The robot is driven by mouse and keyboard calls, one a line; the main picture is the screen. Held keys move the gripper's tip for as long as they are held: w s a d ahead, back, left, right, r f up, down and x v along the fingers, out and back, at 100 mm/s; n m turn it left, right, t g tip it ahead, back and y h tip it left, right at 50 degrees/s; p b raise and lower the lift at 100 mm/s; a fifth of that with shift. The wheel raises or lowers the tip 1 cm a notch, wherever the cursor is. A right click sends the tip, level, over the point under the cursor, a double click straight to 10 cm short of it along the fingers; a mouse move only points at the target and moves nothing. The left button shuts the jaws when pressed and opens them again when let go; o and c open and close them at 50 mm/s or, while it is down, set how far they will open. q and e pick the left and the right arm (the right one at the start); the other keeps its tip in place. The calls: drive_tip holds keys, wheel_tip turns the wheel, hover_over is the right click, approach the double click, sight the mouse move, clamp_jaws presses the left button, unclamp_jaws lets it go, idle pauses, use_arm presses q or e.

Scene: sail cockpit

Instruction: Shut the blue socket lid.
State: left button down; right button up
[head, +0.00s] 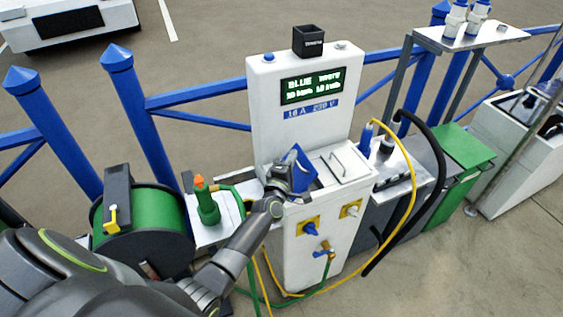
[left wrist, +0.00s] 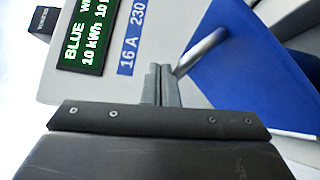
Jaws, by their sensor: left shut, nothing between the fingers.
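The blue socket lid (head: 304,170) stands raised and tilted on top of the white service pedestal (head: 300,110), just right of my left gripper (head: 283,178). In the left wrist view the blue lid (left wrist: 245,75) fills the right side and carries a grey metal bar handle. My left gripper (left wrist: 161,85) is shut and empty, with its fingertips close to the handle's lower end. I cannot tell whether they touch it. The socket under the lid is hidden. My right gripper is not in view.
A second lid (head: 346,162) with a wire handle lies flat beside the blue one. A green hose reel (head: 143,225) and a green nozzle (head: 207,205) stand to the left. Yellow and black cables hang at the right. Blue railings run behind.

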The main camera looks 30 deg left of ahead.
sight(307, 160)
use_arm(q)
drive_tip(key=shift+w+d+f, duration=0.4)
drive_tip(key=shift+w+d, duration=0.3)
drive_tip(key=shift+w, duration=0.1)
drive_tip(key=shift+w+d+f, duration=0.4)
drive_tip(key=shift+w+d, duration=0.25)
drive_tip(key=shift+w, duration=0.15)
drive_tip(key=shift+w+d+f+m+g, duration=0.35)
drive_tip(key=shift+m+g, duration=0.15)
drive_tip(key=shift+w+d+f+p, duration=0.45)
drive_tip(key=shift+w+f+p, duration=0.1)
drive_tip(key=shift+f+p, duration=0.2)
drive_tip(key=shift+w+d+f+m+g+p, duration=0.3)
drive_tip(key=shift+f+m+g+p, duration=0.1)
drive_tip(key=shift+f+m+g, duration=0.15)
